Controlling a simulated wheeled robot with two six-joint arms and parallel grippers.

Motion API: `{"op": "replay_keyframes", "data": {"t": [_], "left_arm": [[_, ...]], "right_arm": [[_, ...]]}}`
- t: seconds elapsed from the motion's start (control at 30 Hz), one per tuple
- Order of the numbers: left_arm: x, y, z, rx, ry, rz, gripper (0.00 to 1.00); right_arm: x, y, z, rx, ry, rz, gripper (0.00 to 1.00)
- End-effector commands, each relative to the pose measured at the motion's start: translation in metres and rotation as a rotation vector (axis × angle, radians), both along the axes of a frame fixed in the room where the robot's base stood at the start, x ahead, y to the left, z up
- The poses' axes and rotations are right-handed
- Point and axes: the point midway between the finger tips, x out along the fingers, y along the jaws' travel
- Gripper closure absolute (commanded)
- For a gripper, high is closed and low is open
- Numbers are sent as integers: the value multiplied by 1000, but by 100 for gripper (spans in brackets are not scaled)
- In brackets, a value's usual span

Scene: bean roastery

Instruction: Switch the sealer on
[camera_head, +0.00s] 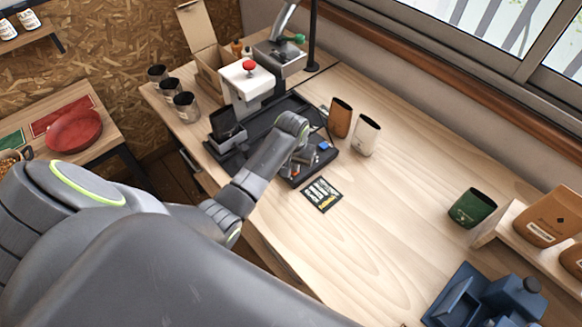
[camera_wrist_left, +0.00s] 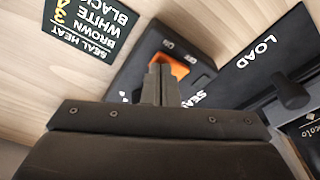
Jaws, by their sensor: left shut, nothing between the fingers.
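The sealer (camera_head: 246,84) stands on the wooden bench, with a white head, a red knob on top and a black base. Its orange rocker switch (camera_wrist_left: 174,66) shows in the left wrist view, beside small ON and OFF marks. My left gripper (camera_head: 303,160) is over the front right part of the base. Its fingers (camera_wrist_left: 161,76) are shut and empty, with their tips right at the switch and hiding part of it. I cannot tell whether they touch it or which way the rocker is tilted. My right gripper is not in view.
A black card (camera_head: 321,194) with seal heat text lies in front of the base. A brown pouch (camera_head: 340,117) and a white pouch (camera_head: 366,135) stand just right of the sealer. A black knob (camera_wrist_left: 292,93) is near the LOAD label. The middle bench is clear.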

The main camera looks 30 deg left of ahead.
Motion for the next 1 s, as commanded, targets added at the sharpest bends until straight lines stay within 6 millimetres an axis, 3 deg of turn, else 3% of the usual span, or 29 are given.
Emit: {"op": "replay_keyframes", "data": {"t": [0.4, 0.73, 1.0], "left_arm": [[0, 0, -4, 1, 1, 0, 100], [0, 0, 23, 0, 0, 0, 100], [1, 0, 41, -1, -2, 0, 100]], "right_arm": [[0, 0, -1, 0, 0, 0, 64], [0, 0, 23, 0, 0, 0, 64], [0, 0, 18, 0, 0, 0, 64]]}}
